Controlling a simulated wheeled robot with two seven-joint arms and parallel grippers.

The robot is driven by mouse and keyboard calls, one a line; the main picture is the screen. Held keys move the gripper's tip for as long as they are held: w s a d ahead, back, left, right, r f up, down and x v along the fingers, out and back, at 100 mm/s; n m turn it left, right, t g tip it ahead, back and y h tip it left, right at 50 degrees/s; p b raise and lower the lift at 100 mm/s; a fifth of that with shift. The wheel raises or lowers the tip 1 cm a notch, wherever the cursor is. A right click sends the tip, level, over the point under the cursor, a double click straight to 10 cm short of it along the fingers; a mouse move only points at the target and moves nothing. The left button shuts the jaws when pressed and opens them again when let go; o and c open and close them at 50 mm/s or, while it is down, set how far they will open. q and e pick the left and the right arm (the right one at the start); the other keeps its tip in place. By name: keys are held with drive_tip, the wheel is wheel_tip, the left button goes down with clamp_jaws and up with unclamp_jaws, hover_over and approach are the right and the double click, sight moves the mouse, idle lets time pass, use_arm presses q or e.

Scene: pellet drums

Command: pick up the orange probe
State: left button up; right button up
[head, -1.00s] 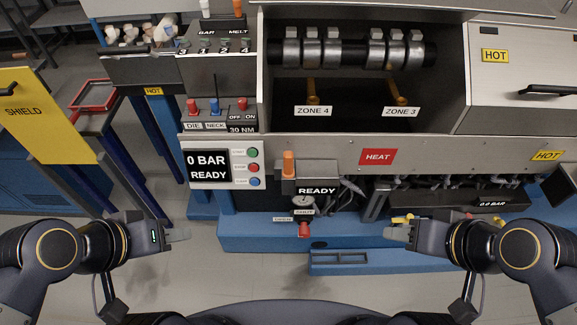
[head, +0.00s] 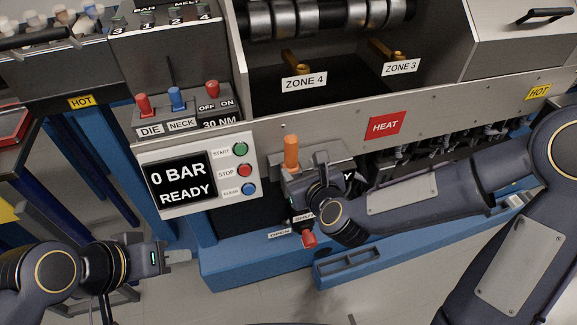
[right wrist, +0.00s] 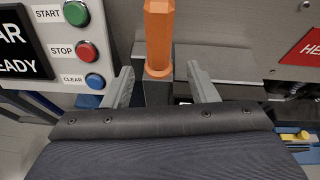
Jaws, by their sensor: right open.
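The orange probe (head: 291,152) stands upright in a dark holder on the machine's front, left of the HEAT label. It also shows in the right wrist view (right wrist: 159,38), with its lower end at the dark holder. My right gripper (head: 302,172) is at the holder, close to the probe. In the right wrist view my right gripper (right wrist: 161,75) is open, with one finger on each side of the probe's line and gaps on both sides. My left gripper (head: 178,256) is low at the left, away from the probe; its finger gap is unclear.
A control panel (head: 197,174) with a screen and START, STOP and CLEAR buttons is just left of the probe. A red HEAT label (head: 385,125) is to the right. A blue base (head: 235,275) runs below. My right forearm hides part of the machine front.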

sight(293, 160)
drive_tip(key=shift+w+a+f+m, duration=0.15)
drive_tip(key=shift+f+m, duration=0.5)
drive_tip(key=shift+m, duration=0.05)
drive_tip(key=shift+w+a+f+h, duration=0.1)
drive_tip(key=shift+w+h, duration=0.15)
drive_tip(key=shift+h, duration=0.05)
drive_tip(key=w, duration=0.2)
drive_tip(key=w+a+p, duration=0.1)
drive_tip(key=w, duration=0.1)
drive_tip(key=w+a, duration=0.1)
drive_tip(key=w, duration=0.1)
drive_tip(key=shift+a+f, duration=0.1)
drive_tip(key=shift+f, duration=0.3)
drive_tip(key=shift+w+a+f+p, duration=0.1)
drive_tip(key=shift+w+f+p, duration=0.1)
drive_tip(key=shift+w+p, duration=0.15)
drive_tip(key=c, duration=1.1)
drive_tip(key=shift+r, duration=0.1)
